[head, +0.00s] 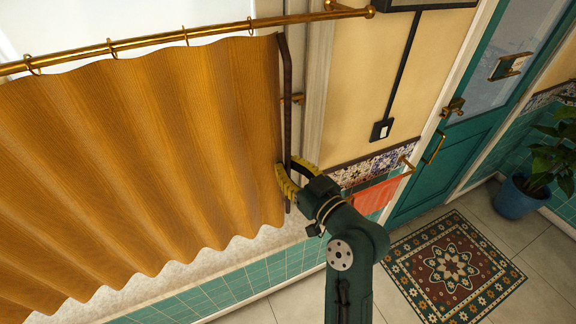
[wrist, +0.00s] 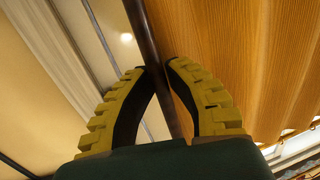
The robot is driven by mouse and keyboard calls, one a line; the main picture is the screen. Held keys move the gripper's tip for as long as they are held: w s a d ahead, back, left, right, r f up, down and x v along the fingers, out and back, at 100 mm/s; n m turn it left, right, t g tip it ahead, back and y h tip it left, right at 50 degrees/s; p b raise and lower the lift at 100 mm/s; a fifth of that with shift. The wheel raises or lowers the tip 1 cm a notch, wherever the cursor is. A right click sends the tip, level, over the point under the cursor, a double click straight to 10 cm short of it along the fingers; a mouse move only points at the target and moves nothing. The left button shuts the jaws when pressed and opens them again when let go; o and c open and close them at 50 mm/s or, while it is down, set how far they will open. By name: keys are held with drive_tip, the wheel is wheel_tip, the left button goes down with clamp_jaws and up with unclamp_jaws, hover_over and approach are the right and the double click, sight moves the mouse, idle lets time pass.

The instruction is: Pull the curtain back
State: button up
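The orange-brown pleated curtain (head: 150,150) hangs from rings on a brass rail (head: 130,43) and spreads across the left of the head view. A dark upright rod (head: 287,100) runs down its right edge. My gripper (head: 287,170) is at the lower part of this rod. In the wrist view, its two yellow ridged fingers (wrist: 162,67) close in on the dark rod (wrist: 145,35) from both sides, with the tips against it. The curtain (wrist: 240,50) is right of the rod there. The inner finger contact is partly hidden.
A wall switch (head: 381,130), a red cloth (head: 378,197) on a brass bar and a teal door (head: 460,120) are to the right. A patterned mat (head: 452,268) and a potted plant (head: 545,170) are on the floor.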

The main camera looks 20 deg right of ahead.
clamp_jaws()
